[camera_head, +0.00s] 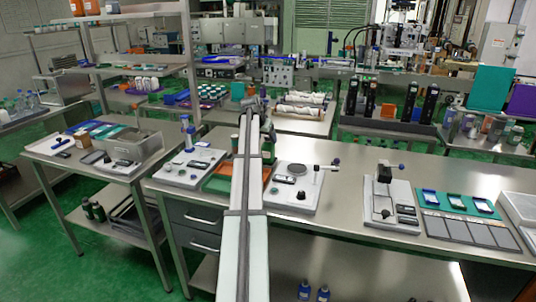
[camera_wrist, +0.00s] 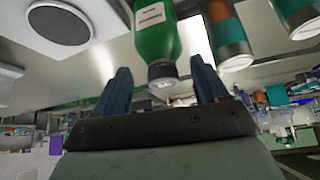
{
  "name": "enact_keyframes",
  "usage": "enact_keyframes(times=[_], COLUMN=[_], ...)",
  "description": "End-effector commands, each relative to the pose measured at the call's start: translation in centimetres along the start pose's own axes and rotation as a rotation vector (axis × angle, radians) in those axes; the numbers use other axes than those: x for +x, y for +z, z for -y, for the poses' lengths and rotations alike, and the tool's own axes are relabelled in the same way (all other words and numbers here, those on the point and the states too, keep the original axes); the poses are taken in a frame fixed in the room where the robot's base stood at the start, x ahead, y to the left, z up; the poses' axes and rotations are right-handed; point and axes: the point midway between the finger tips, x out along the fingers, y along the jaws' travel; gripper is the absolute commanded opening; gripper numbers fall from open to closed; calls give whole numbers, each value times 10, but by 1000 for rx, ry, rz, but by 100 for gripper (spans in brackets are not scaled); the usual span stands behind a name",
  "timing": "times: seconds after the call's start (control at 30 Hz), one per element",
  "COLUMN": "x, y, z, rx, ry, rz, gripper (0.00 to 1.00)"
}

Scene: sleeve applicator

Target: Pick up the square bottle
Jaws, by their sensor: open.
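A green bottle (camera_wrist: 155,35) with a white label and a grey cap shows at the top middle of the wrist view. I cannot tell for sure whether its body is square. My gripper (camera_wrist: 161,76) is open, with its two blue fingers apart. The bottle's cap lies between the fingers in the picture; no finger visibly touches it. In the head view my arm runs up the middle and hides most of the place around the gripper, so the bottle is not clear there.
Two metallic cylinders with teal and orange bands, one nearer (camera_wrist: 230,40) and one farther right (camera_wrist: 298,15), stand close beside the bottle. A white device with a round plate (camera_head: 293,169) is right of my arm. An orange tray (camera_head: 222,181) lies left of it.

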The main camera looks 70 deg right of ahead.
Motion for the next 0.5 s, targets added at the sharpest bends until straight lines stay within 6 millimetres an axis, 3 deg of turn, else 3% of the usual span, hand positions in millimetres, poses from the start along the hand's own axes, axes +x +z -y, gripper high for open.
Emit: enact_keyframes(times=[0.17,0.5], x=[9,49], y=[-2,-8], z=[1,4], rx=[0,0], ry=[0,0], rz=[1,1], gripper=[73,73])
